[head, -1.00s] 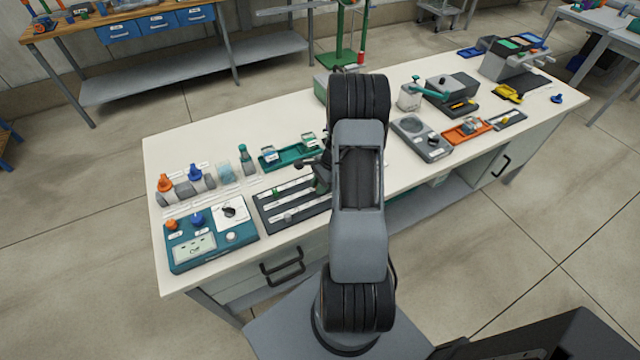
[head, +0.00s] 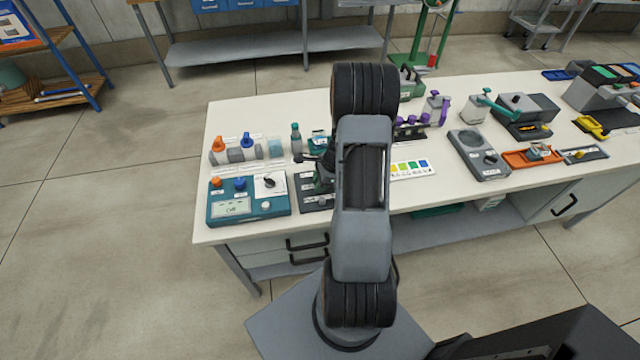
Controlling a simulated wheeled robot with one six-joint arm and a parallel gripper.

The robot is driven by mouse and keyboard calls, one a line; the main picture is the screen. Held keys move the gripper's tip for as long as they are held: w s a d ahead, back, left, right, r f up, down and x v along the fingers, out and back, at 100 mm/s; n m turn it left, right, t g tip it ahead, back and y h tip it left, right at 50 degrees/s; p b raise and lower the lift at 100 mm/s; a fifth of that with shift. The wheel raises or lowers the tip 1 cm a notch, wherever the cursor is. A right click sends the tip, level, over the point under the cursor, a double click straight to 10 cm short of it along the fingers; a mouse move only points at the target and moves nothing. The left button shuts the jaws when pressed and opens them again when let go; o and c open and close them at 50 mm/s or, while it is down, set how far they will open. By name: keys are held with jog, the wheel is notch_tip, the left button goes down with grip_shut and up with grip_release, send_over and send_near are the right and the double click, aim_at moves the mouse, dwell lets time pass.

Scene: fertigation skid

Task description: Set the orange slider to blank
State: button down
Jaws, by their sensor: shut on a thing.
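The dark slider panel (head: 308,199) lies on the bench just right of the teal meter box. Only its left part shows; my arm covers the rest. My gripper (head: 317,177) is low over the panel, pointing down, partly hidden behind my own arm. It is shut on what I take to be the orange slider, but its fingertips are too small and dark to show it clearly. No orange slider shows anywhere on the visible part of the panel. The slider labels, the blank mark included, cannot be read here.
The teal meter box (head: 250,208) with knobs stands close left of the panel. A colour card (head: 412,168), a grey scale-like device (head: 478,154) and an orange tray (head: 530,158) lie to the right.

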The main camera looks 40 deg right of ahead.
jog(key=shift+a, duration=0.1)
jog(key=c, duration=1)
grip_release()
jog(key=shift+w+a, duration=0.1)
jog(key=shift+r, duration=0.1)
jog(key=shift+d+r, duration=0.25)
jog(key=shift+r, duration=0.05)
jog(key=v, duration=1.3)
